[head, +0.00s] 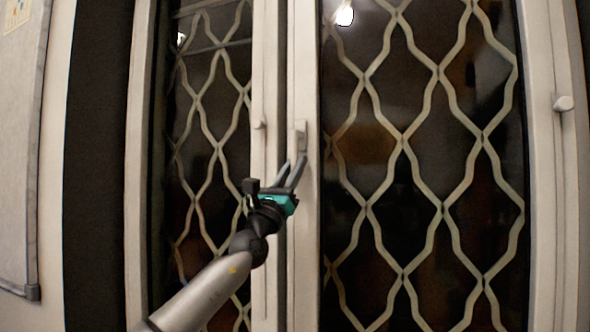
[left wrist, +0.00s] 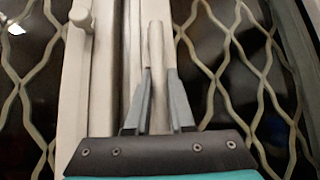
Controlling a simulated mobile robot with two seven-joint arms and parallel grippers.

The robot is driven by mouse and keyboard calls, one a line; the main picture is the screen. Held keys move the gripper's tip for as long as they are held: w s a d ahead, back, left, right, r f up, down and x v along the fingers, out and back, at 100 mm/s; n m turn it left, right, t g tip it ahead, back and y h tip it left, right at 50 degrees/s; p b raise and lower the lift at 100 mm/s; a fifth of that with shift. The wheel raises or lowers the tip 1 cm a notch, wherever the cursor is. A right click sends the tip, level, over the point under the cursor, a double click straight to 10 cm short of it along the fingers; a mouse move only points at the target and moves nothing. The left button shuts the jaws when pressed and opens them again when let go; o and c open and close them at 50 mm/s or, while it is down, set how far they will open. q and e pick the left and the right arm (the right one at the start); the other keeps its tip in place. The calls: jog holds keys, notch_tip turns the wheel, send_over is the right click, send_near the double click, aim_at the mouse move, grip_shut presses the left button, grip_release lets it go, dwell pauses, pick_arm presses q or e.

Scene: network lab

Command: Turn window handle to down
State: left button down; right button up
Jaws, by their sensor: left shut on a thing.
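The window handle (head: 301,137) is a pale grey lever on the white middle frame of the window. It hangs roughly vertical, with its lower end reaching into my left gripper (head: 295,161). In the left wrist view the handle (left wrist: 156,45) runs between the two grey fingers of the left gripper (left wrist: 160,72), which is shut on it. The fingers partly hide the handle's lower part. My right gripper is in neither view.
Dark glass panes with a pale wavy lattice (head: 403,143) flank the frame. A small white knob (head: 260,123) sits left of the handle, and a latch (head: 563,104) is on the far right frame. A whiteboard (head: 18,150) hangs at the left.

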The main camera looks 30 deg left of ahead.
pick_arm(q)
jog(key=shift+w+f, duration=0.15)
jog(key=shift+f, duration=0.15)
jog(key=c, duration=1)
grip_release()
jog(key=shift+o, duration=1.1)
jog(key=shift+r, duration=0.15)
jog(key=shift+v, duration=0.85)
jog(key=v, duration=1.3)
jog(key=shift+s+b, duration=0.3)
jog(key=shift+b, duration=0.05)
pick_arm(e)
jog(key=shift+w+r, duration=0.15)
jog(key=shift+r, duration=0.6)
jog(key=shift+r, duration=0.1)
